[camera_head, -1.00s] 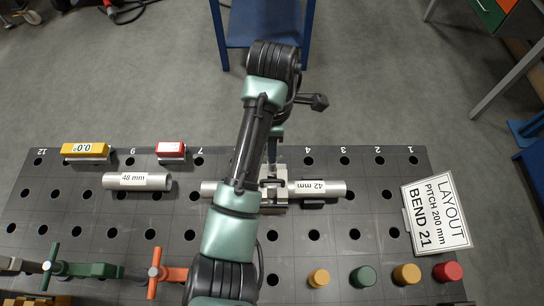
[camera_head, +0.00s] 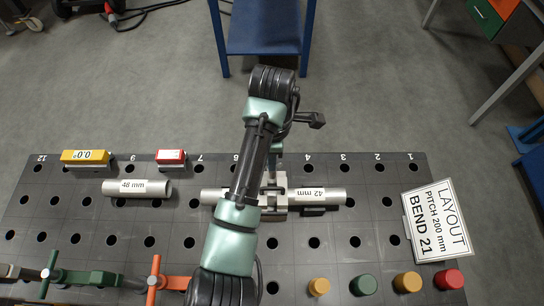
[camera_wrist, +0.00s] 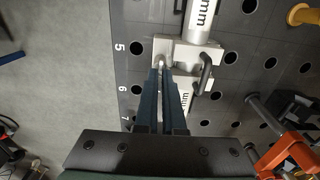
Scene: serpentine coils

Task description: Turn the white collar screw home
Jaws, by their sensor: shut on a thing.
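The collar (camera_head: 273,204) is a pale block clamped around the grey 42 mm tube (camera_head: 334,197) on the dark table. It also shows in the wrist view (camera_wrist: 190,48), with a dark handle (camera_wrist: 205,74) on its side. My gripper (camera_wrist: 161,68) is over the collar's outer edge, its two long fingers close together. They are shut on the small white collar screw (camera_wrist: 161,62), of which only a little shows at the tips. In the head view my arm hides the fingertips and most of the screw.
A 48 mm tube (camera_head: 137,188) lies to the left, with yellow (camera_head: 86,157) and red (camera_head: 171,157) blocks behind it. Several coloured knobs (camera_head: 363,285) and a layout sign (camera_head: 438,221) stand to the right. Green (camera_head: 85,277) and orange (camera_head: 155,279) clamps are at the front left.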

